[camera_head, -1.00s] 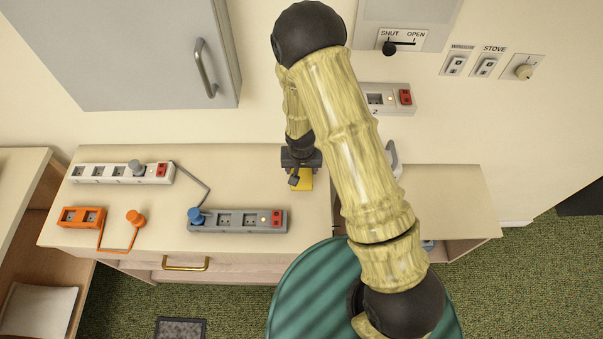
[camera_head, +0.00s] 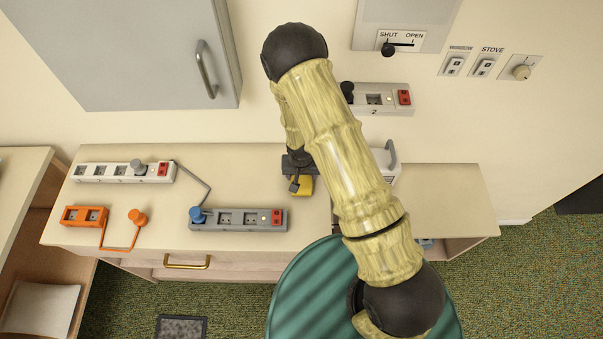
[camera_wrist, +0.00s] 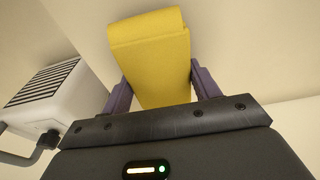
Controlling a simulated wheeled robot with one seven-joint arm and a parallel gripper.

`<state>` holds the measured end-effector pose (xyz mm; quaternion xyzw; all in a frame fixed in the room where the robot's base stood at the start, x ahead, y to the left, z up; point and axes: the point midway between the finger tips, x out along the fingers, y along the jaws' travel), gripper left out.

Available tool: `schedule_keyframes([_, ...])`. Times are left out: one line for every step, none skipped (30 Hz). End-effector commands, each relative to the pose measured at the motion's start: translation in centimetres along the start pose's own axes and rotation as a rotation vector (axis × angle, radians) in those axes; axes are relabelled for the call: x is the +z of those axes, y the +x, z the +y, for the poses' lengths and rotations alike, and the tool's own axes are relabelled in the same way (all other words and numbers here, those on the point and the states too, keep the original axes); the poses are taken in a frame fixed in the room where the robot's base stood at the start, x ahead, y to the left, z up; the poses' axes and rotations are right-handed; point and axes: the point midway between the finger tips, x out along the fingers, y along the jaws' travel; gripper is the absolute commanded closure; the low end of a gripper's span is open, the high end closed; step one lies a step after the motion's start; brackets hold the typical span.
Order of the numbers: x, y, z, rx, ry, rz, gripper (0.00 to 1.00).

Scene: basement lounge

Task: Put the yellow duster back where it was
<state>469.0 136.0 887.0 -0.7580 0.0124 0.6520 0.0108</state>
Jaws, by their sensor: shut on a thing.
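The yellow duster (camera_head: 303,186) is at the right end of the wooden counter, largely hidden by my gripper in the head view. In the wrist view the duster (camera_wrist: 152,55) is a folded yellow cloth between the two fingers. My gripper (camera_head: 299,181) is shut on it; in the wrist view the fingers (camera_wrist: 158,88) press its two sides. The duster is over the counter top; I cannot tell whether it touches the surface.
A grey power strip (camera_head: 238,219) with a blue plug lies just left of the gripper. A white strip (camera_head: 122,172) and an orange block (camera_head: 84,216) lie farther left. A white vented box (camera_wrist: 45,100) stands close beside the gripper. A lower shelf (camera_head: 455,190) is at right.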

Motion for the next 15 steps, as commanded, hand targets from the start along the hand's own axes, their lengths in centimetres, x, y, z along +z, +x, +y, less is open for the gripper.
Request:
schedule_keyframes([0.04,0.22,0.00,0.000,0.000,0.000,0.60])
schedule_keyframes([0.06,0.32,0.01,0.000,0.000,0.000,0.60])
schedule_keyframes([0.07,0.42,0.01,0.000,0.000,0.000,0.60])
schedule_keyframes([0.04,0.28,0.01,0.000,-0.001,0.000,0.33])
schedule_keyframes([0.04,0.25,0.01,0.000,0.000,0.000,0.27])
schedule_keyframes([0.05,0.25,0.01,0.000,0.000,0.000,0.19])
schedule_keyframes([0.05,0.25,0.01,0.000,0.000,0.000,0.17])
schedule_keyframes([0.04,0.25,0.01,0.000,0.000,0.000,0.17])
schedule_keyframes([0.04,0.25,0.01,0.000,0.000,0.000,0.17])
schedule_keyframes([0.04,0.24,0.01,0.000,0.000,0.000,0.17])
schedule_keyframes([0.04,0.24,0.01,0.000,0.000,0.000,0.17])
schedule_keyframes([0.04,0.24,0.01,0.000,0.000,0.000,0.17])
schedule_keyframes([0.04,0.24,0.01,0.000,0.000,0.000,0.17])
schedule_keyframes([0.04,0.23,0.00,0.000,0.000,0.000,0.17])
schedule_keyframes([0.03,0.19,0.01,0.000,0.000,0.000,0.17])
